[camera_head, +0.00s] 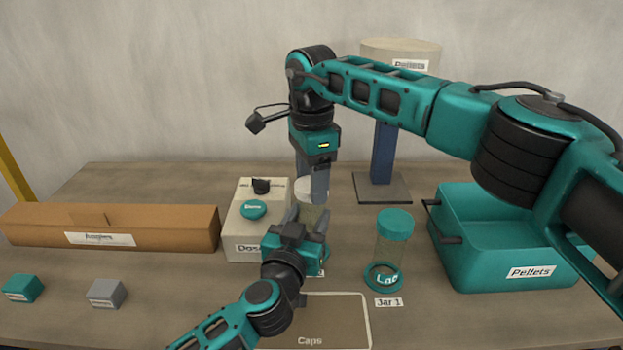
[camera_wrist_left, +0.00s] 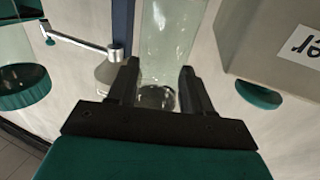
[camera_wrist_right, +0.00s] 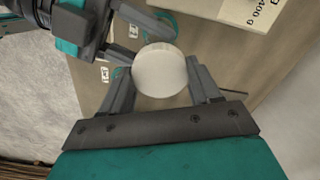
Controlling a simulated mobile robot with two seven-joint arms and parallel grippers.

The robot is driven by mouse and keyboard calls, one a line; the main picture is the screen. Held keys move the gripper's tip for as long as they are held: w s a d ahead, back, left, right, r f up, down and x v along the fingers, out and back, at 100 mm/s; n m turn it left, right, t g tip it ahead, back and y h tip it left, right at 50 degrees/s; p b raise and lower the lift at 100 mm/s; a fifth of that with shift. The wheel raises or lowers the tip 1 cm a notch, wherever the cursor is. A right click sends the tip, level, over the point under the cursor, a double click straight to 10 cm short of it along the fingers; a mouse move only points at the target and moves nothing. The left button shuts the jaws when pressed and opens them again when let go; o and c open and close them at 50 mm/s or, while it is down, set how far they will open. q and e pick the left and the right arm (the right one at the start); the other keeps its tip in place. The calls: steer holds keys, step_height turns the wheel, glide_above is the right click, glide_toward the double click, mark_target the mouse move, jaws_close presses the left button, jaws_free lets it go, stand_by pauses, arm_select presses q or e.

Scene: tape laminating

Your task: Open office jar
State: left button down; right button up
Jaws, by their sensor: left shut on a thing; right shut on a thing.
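The office jar is a clear jar (camera_head: 311,212) with a round white lid (camera_head: 312,187), upright behind the Caps tray. My left gripper (camera_head: 307,220) comes in from the front and is shut around the jar body, which shows between its fingers in the left wrist view (camera_wrist_left: 168,40). My right gripper (camera_wrist_right: 159,75) reaches down from above and is shut on the white lid, seen from the top in the right wrist view. The lid appears to sit on the jar; its seam is hidden.
A teal-lidded jar (camera_head: 391,240) stands right, behind the label "Jar 1". A white dosing box (camera_head: 243,238) is close on the left. The Caps tray (camera_head: 318,325) lies in front. A teal Pellets bin (camera_head: 510,275) stands right, a long brown box (camera_head: 170,230) left.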

steer(key=shift+r, duration=2)
arm_select(q)
steer(key=shift+c, duration=1.9)
jaws_free()
steer(key=shift+s+a, duration=0.1)
steer(key=shift+s, duration=0.25)
arm_select(e)
steer(key=shift+r, duration=0.2)
step_height(320, 180, up, 3)
steer(key=p, duration=0.3)
arm_select(q)
steer(key=v, duration=1.1)
